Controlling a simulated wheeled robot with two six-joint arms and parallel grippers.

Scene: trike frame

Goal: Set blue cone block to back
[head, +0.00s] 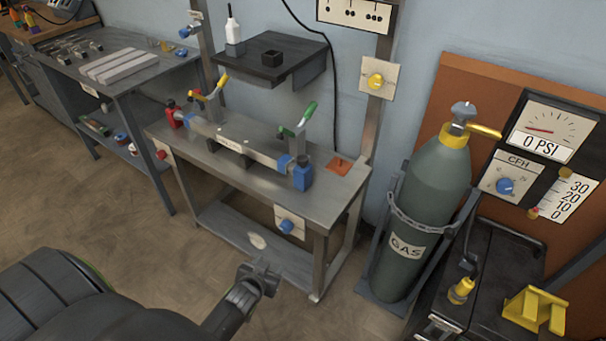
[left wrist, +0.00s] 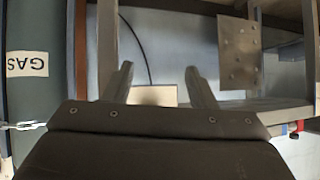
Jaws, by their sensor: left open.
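A blue block (head: 302,178) stands at the right end of the clamped metal bar (head: 232,145) on the steel bench (head: 325,205). A cone shape on it cannot be made out clearly. A smaller blue piece (head: 285,162) sits beside it on the bar. A red block (head: 174,117) stands at the bar's left end. My left gripper (head: 258,277) is low in front of the bench, apart from it and from the blue block. Its two fingers are spread and empty in the left wrist view (left wrist: 160,82). My right gripper is out of view.
Clamps with a yellow handle (head: 219,82) and a green handle (head: 309,112) stand above the bar. A blue knob (head: 286,226) is on the bench front. A gas cylinder (head: 431,200) stands to the right. The floor (head: 160,235) left of my gripper is clear.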

